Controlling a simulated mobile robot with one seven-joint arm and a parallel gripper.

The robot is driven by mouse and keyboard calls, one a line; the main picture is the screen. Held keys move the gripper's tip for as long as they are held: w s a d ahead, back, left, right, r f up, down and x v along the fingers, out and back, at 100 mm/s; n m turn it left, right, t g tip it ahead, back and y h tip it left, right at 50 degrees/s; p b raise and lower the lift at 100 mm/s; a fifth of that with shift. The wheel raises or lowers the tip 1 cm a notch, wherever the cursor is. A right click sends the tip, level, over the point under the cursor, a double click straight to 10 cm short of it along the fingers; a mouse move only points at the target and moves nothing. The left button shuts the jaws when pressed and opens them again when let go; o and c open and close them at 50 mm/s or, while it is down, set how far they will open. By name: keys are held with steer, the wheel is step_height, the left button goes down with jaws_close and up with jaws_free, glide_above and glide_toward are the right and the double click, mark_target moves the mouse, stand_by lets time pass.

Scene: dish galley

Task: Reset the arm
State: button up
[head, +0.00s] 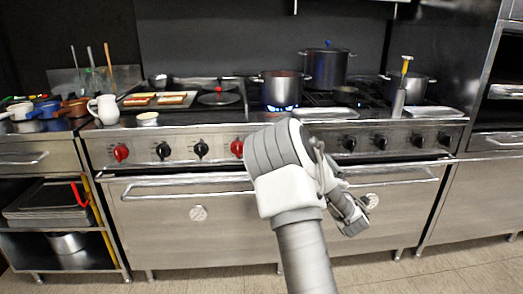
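My arm rises from the bottom middle of the head view and bends in front of the stove. My gripper (352,222) is at the right end of the arm, low in front of the oven door, and points down to the right. It is small and partly turned away, so I cannot make out a gap between its fingers. I see nothing clearly held in it.
A steel stove (210,135) spans the middle, with a lit burner under a pot (280,88). A large pot (325,68) stands behind. A white pitcher (104,109) stands at left. Oven handles (180,187) jut out near my arm. Shelves stand at lower left.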

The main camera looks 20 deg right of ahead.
steer(key=s+a+r+m+g+y, duration=0.1)
steer(key=s+a+r+m+g, duration=0.4)
steer(key=a, duration=0.3)
steer(key=s+a+r+m+g+y, duration=0.1)
steer(key=s+a+r+m+g, duration=0.15)
steer(key=s+a+m, duration=0.45)
steer(key=s+a+g+y, duration=0.1)
steer(key=s+a+g, duration=0.1)
steer(key=s+a, duration=0.8)
steer(key=s+a+g+y, duration=0.15)
steer(key=s+a, duration=0.35)
steer(key=s, duration=0.8)
step_height(320, 180, up, 27)
steer(key=p, duration=2.6)
steer(key=shift+w+n+g+p, duration=0.25)
steer(key=shift+n+g+p, duration=0.05)
steer(key=shift+n+g, duration=0.1)
